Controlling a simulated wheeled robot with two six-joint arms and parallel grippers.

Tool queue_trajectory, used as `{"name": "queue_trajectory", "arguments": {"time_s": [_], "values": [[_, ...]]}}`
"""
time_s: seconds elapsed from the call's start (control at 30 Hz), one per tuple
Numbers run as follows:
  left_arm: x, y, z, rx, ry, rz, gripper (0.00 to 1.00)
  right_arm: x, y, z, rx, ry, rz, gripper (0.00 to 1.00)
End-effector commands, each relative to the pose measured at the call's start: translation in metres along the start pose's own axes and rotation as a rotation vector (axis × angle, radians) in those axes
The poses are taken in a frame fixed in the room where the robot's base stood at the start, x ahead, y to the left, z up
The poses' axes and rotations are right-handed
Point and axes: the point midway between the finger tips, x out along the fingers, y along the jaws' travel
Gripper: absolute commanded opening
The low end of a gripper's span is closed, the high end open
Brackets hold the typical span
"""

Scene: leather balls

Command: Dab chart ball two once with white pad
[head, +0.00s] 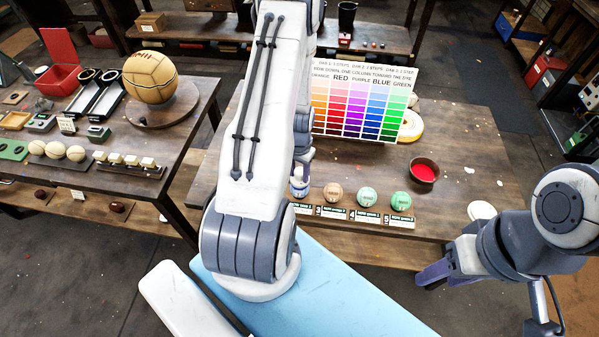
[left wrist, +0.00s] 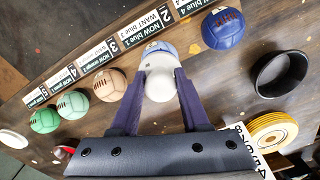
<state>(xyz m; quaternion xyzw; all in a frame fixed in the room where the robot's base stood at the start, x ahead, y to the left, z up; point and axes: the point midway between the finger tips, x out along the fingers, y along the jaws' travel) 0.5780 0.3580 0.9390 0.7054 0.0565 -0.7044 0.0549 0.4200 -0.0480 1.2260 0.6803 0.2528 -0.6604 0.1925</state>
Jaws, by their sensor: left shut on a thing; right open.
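My left gripper (left wrist: 156,85) is shut on a white pad (left wrist: 160,86), a rounded piece between its dark fingers. Beyond the pad, a light blue ball (left wrist: 158,47) shows at the card numbered 2 (left wrist: 155,20). The pad overlaps this ball in the left wrist view; I cannot tell whether they touch. In the head view my left arm hides much of this spot, and the gripper (head: 302,157) is partly seen. The colour chart (head: 360,105) stands behind the row. My right gripper (head: 430,275) is open and empty at the lower right, away from the balls.
Beside ball two are an orange ball (left wrist: 108,85) and two green balls (left wrist: 72,104), and on the other side a dark blue ball (left wrist: 222,28). A black bowl (left wrist: 282,73) and stacked yellow discs (left wrist: 268,132) stand nearby. A red paint bowl (head: 424,172) is at right.

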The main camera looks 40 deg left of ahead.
Motion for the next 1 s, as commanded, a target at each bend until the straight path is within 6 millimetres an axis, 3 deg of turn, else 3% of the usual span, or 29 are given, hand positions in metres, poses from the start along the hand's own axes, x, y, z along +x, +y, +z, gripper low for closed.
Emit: {"name": "queue_trajectory", "arguments": {"time_s": [0.37, 0.73, 1.0], "values": [[-0.003, 0.0, 0.0, 0.0, 0.0, 0.0, 0.01, -0.002, 0.0, 0.0, 0.0, 0.0, 0.0, 0.5], [-0.047, 0.0, -0.001, 0.0, 0.001, 0.0, 0.01, -0.037, -0.003, -0.002, 0.0, 0.0, 0.0, 0.5], [-0.05, 0.0, 0.0, 0.0, -0.001, 0.0, 0.01, -0.039, -0.003, -0.002, 0.0, 0.0, 0.0, 0.5]]}}
